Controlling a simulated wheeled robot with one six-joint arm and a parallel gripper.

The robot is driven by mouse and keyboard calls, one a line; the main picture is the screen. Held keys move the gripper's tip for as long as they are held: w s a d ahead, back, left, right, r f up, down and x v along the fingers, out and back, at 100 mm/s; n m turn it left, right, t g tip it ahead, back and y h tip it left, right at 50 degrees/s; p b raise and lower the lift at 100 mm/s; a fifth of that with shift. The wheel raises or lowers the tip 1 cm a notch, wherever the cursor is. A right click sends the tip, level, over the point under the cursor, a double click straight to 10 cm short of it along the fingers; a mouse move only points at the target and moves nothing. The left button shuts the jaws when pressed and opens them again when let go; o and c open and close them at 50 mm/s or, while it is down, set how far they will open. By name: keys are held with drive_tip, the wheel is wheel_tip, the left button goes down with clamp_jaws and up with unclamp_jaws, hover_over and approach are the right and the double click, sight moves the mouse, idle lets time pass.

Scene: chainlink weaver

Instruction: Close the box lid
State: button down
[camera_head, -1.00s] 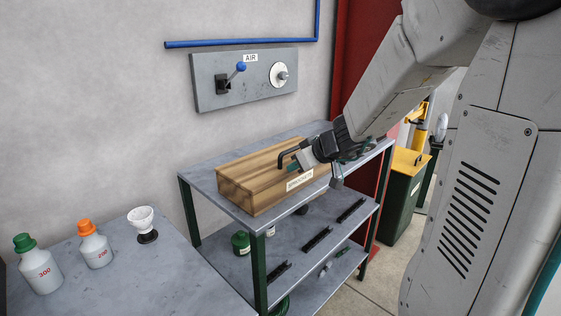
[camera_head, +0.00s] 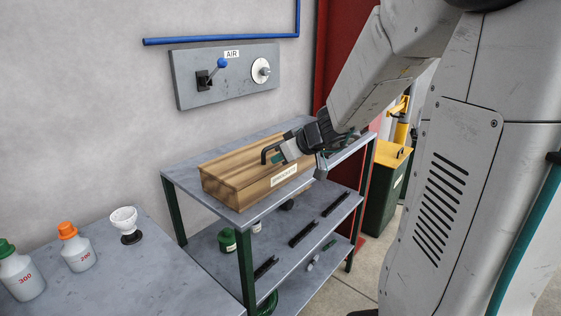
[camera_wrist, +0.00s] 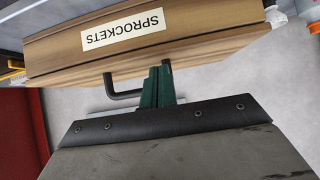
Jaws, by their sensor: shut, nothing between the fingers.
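A wooden box (camera_head: 228,187) with a "SPROCKETS" label (camera_head: 284,175) sits on the top of a green-legged metal shelf. Its plank lid (camera_head: 238,160) lies down over the box; I cannot tell if it is fully flush. A black bent handle (camera_head: 268,149) stands out from the box, and it also shows in the wrist view (camera_wrist: 122,95). My gripper (camera_head: 283,157) is at the handle, its green fingers (camera_wrist: 157,78) shut with nothing between them. In the wrist view the fingers cover part of the handle, and the label (camera_wrist: 123,30) is upside down.
The shelf top (camera_head: 190,178) has bare room left of the box. A bench (camera_head: 150,270) at the lower left holds bottles (camera_head: 77,252) and a white-topped item (camera_head: 124,220). A wall panel (camera_head: 225,76) marked "AIR" hangs behind. A green bin (camera_head: 384,190) stands at right.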

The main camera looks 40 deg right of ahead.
drive_tip(key=s+d+f, duration=0.2)
drive_tip(key=s+f, duration=0.1)
drive_tip(key=s, duration=0.4)
drive_tip(key=shift+s+f, duration=0.2)
drive_tip(key=shift+f, duration=0.1)
